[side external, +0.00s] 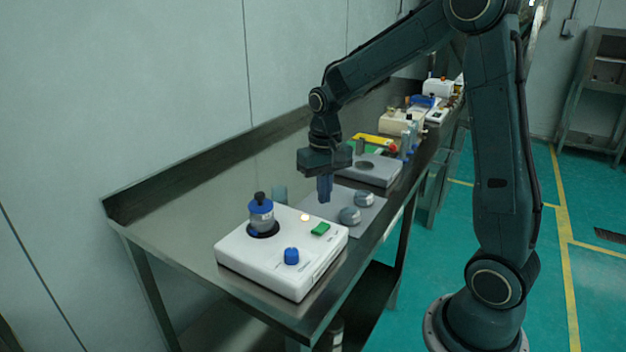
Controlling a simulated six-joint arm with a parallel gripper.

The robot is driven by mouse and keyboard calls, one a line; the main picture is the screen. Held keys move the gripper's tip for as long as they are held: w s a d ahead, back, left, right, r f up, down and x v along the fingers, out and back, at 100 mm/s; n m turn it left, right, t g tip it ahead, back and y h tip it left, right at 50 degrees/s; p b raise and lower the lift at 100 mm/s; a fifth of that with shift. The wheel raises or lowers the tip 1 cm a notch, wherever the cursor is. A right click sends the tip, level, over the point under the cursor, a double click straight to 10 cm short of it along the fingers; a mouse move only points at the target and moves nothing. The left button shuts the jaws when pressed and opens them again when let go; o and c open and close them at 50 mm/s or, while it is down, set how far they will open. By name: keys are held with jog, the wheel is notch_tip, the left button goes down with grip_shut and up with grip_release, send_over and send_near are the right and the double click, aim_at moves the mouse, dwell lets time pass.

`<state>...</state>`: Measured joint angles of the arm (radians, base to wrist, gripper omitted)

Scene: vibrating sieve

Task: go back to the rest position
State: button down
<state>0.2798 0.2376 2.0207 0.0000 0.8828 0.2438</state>
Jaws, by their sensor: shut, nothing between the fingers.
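My gripper (324,197) points down above the bench, its fingers shut with nothing between them. It hangs over the grey mat (318,209), behind the white sieve machine (262,268). The machine carries a container with a blue band and dark knob (261,215) in its round dark opening. A blue dial (291,256), a green switch (320,229) and a small glowing light (305,217) are on its top.
Two grey round pieces (350,215) lie on the mat, right of my gripper. A grey flat device (372,170) stands behind it. Several more instruments (402,121) crowd the far bench. The metal bench (187,259) has a raised back edge; its near left part is clear.

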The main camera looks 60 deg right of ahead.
jog(key=shift+r, duration=0.5)
jog(key=s+a+r+n+t, duration=0.2)
jog(key=s+a+r, duration=0.3)
jog(key=s, duration=0.4)
jog(key=s+a+r+n+t, duration=0.3)
jog(key=s+a+r+n, duration=0.1)
jog(key=s, duration=0.5)
jog(key=shift+a+r+t, duration=0.3)
jog(key=shift+a+r, duration=0.25)
jog(key=shift+a, duration=0.15)
